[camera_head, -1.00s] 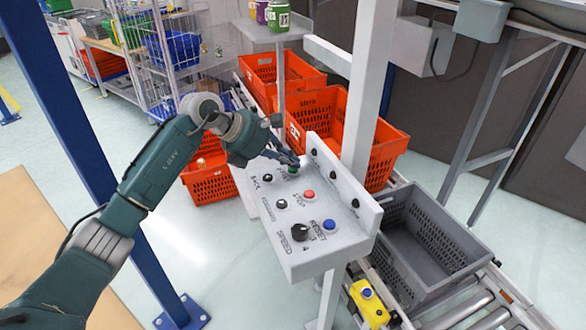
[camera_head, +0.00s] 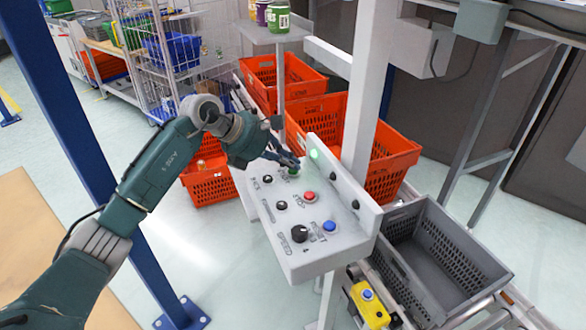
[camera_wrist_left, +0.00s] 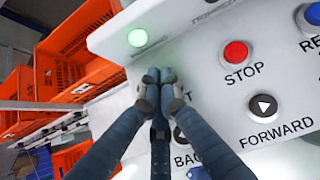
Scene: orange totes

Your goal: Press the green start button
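The control panel (camera_head: 277,220) is a white box on a post with labelled buttons and a raised back plate. The green start button (camera_head: 293,171) shows partly at its far end, right at my left fingertips. My left gripper (camera_head: 291,161) reaches over the panel from the left. In the left wrist view its fingers (camera_wrist_left: 158,77) are together with nothing seen between them, and they hide the green button. A green lamp (camera_head: 315,155) on the back plate glows; it also shows lit in the left wrist view (camera_wrist_left: 137,37). My right gripper is not in view.
A red stop button (camera_head: 309,196), a blue reset button (camera_head: 329,226) and a black speed knob (camera_head: 299,233) sit nearby on the panel. Behind it, orange totes (camera_head: 405,158) and a grey tote (camera_head: 455,290) stand on a roller conveyor. A blue post (camera_head: 85,120) stands left.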

